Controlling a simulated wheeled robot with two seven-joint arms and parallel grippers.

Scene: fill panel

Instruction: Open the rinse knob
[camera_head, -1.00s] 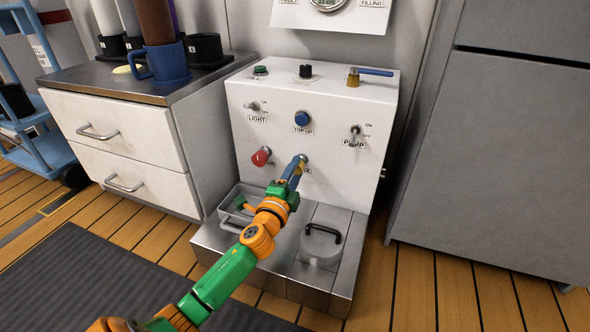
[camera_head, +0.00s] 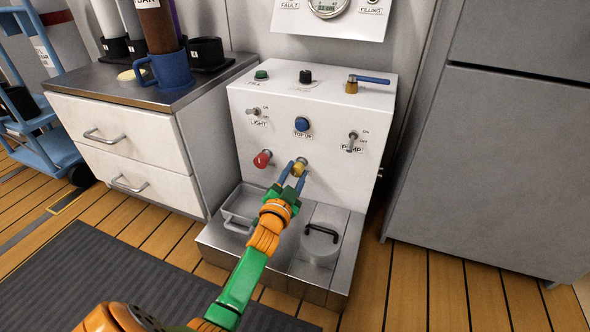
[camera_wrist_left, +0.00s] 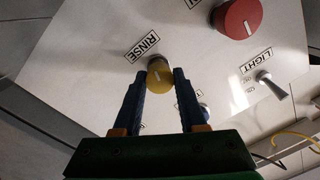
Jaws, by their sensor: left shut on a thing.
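The rinse knob is a small yellow knob (camera_head: 300,167) low on the white panel (camera_head: 340,110). In the left wrist view the knob (camera_wrist_left: 159,75), with a pale line on its face, sits beside the RINSE label (camera_wrist_left: 142,49). My left gripper (camera_head: 294,172) reaches up to it from below. Its two blue fingers lie on either side of the knob and are shut on it, as the left wrist view also shows (camera_wrist_left: 159,78). The label is hidden by the gripper in the head view. My right gripper is not in view.
A red knob (camera_head: 262,159) is just left of the rinse knob. A blue TOP UP button (camera_head: 302,124), a LIGHT switch (camera_head: 254,112) and a PUMP switch (camera_head: 352,141) are above.

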